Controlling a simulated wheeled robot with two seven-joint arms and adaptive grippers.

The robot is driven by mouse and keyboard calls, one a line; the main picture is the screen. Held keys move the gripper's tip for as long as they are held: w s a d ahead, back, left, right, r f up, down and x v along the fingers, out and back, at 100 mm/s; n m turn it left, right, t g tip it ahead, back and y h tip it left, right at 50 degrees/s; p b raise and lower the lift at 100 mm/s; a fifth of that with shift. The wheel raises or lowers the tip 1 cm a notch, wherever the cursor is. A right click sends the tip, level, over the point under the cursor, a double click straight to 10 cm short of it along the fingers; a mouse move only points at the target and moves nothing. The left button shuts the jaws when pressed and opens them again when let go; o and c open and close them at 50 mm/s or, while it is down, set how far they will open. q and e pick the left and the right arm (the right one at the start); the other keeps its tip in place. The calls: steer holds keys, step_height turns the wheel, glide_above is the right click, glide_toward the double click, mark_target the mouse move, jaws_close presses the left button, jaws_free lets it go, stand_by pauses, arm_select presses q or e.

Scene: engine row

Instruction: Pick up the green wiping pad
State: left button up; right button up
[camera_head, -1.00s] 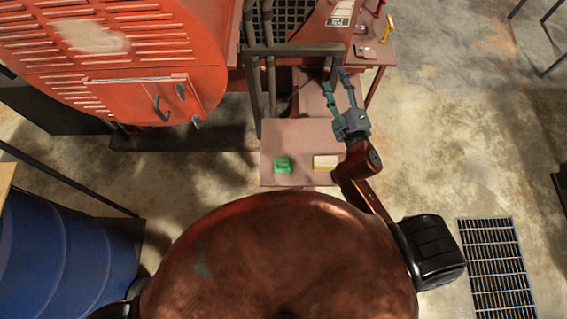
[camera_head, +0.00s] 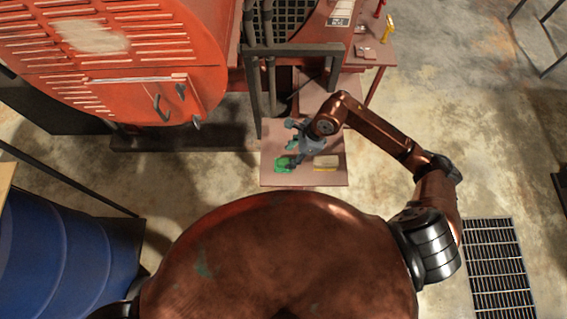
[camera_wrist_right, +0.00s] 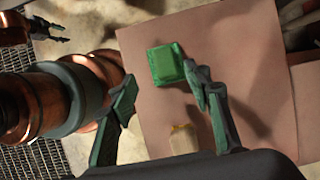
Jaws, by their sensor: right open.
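The green wiping pad (camera_head: 282,164) lies on a small brownish-pink table (camera_head: 334,178), near its left side. In the right wrist view the pad (camera_wrist_right: 165,64) is a bright green block lying flat on the tabletop. My right gripper (camera_head: 291,142) is over the table, just above and beside the pad. In the wrist view its two green-tipped fingers (camera_wrist_right: 160,78) are spread apart and empty. The right finger overlaps the pad's right edge in the picture; whether it touches cannot be told. A dark gripper-like shape, perhaps my left gripper (camera_wrist_right: 48,32), shows at the wrist view's top left.
A cream pad with a yellow edge (camera_head: 326,162) lies right of the green pad. Dark upright posts (camera_head: 262,85) and the large red engine housing (camera_head: 120,60) stand behind. A blue barrel (camera_head: 65,245) is at the left. Open concrete floor lies right, with a grate (camera_head: 498,265).

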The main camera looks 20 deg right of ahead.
mark_target(284, 161)
steer(key=x, duration=0.7)
steer(key=shift+w+d+f+p, duration=0.1)
steer(key=shift+w+f+p, duration=0.15)
steer(key=shift+w+p, duration=0.1)
steer(key=shift+c, duration=0.3)
steer(key=c, duration=0.7)
